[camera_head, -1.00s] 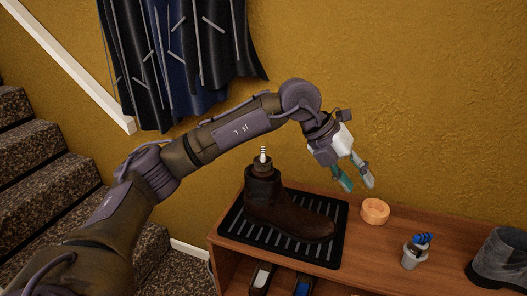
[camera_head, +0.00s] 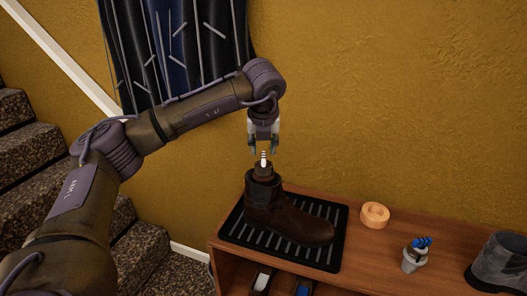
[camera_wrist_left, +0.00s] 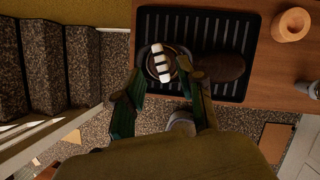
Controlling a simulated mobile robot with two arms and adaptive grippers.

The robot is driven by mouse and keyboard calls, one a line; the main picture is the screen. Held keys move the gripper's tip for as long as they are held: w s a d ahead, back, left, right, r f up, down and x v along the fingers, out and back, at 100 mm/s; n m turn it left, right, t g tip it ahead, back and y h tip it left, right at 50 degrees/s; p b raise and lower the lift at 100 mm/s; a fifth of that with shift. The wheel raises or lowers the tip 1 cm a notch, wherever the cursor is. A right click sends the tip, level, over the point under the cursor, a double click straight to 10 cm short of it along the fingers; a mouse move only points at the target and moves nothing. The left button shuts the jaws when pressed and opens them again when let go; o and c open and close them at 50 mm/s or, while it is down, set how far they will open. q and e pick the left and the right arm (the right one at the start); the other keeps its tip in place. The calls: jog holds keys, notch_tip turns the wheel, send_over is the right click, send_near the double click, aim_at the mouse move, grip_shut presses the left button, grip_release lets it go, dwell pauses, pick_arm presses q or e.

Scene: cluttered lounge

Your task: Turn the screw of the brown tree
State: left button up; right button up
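A brown boot (camera_head: 290,220) stands on a black ribbed mat (camera_head: 330,260). The round brown top of the tree (camera_head: 262,172) sticks up out of the boot's shaft. A white, ridged screw (camera_head: 263,160) stands upright on it. My left gripper (camera_head: 263,150) points down just above the screw, with its fingers apart. In the left wrist view the screw (camera_wrist_left: 160,62) shows in the gap between the open green fingers (camera_wrist_left: 165,75). I cannot tell whether the fingers touch it. My right gripper is in neither view.
An orange ring (camera_head: 375,214), a grey cup with blue items (camera_head: 414,260) and a grey boot (camera_head: 502,263) stand to the right on the wooden shelf (camera_head: 345,280). Dark curtains (camera_head: 175,50) hang behind my arm. Carpeted stairs (camera_head: 30,150) rise at left.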

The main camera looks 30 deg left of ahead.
aim_at(264, 156)
pick_arm(q)
jog(key=shift+x, duration=1.75)
grip_shut()
